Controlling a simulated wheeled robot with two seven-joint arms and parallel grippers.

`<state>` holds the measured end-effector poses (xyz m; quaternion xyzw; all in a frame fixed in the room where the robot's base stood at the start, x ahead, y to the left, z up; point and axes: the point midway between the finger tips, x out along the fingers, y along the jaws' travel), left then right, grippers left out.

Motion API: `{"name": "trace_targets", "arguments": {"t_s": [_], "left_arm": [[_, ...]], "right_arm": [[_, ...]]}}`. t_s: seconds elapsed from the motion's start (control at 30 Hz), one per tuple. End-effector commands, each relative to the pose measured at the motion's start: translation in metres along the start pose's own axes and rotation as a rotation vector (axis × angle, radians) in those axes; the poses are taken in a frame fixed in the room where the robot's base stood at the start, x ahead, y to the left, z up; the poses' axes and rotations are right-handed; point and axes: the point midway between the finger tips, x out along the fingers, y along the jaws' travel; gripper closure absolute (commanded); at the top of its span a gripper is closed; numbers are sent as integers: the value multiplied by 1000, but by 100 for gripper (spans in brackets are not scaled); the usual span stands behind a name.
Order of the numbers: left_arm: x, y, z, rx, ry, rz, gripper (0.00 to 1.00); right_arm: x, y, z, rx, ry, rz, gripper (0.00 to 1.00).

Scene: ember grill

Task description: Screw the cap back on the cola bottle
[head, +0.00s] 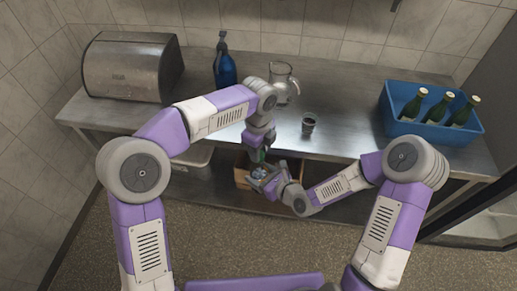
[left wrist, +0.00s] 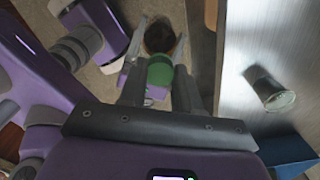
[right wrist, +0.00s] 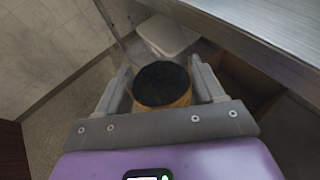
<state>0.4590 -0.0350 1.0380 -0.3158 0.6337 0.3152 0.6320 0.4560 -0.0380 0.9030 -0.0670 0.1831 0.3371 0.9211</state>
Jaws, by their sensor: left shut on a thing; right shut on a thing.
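My left gripper (left wrist: 160,60), above the right one at the table's front edge, is shut on a green piece (left wrist: 159,72). A dark brown round piece (left wrist: 159,36) shows beyond the green. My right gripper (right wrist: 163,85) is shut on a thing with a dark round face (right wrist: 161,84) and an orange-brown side. The two grippers meet closely in the head view, the left (head: 263,153) above the right (head: 262,175). I cannot tell which held piece is the cola bottle and which is its cap, or whether they touch; the grippers hide much of them.
On the metal table (head: 340,110) stand a bread box (head: 133,72), a blue bottle (head: 225,70), a glass pitcher (head: 284,85) and a small cup (head: 309,122). A blue crate (head: 455,136) holds green bottles. A brown box (head: 240,170) and a pale bin (head: 192,163) sit below.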

Motion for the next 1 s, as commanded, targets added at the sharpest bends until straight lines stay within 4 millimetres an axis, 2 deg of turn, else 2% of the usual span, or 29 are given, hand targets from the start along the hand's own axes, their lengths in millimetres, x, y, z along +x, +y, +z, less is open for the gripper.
{"name": "trace_targets", "arguments": {"t_s": [0.7,0.9,1.0], "left_arm": [[1,-2,-1,1441,1,0,95],[2,-2,-2,1750,5,-1,95],[1,-2,-2,1813,1,-1,95]], "right_arm": [[0,0,0,0,-1,-1,100],[0,0,0,0,-1,-1,100],[0,0,0,0,-1,-1,100]]}}
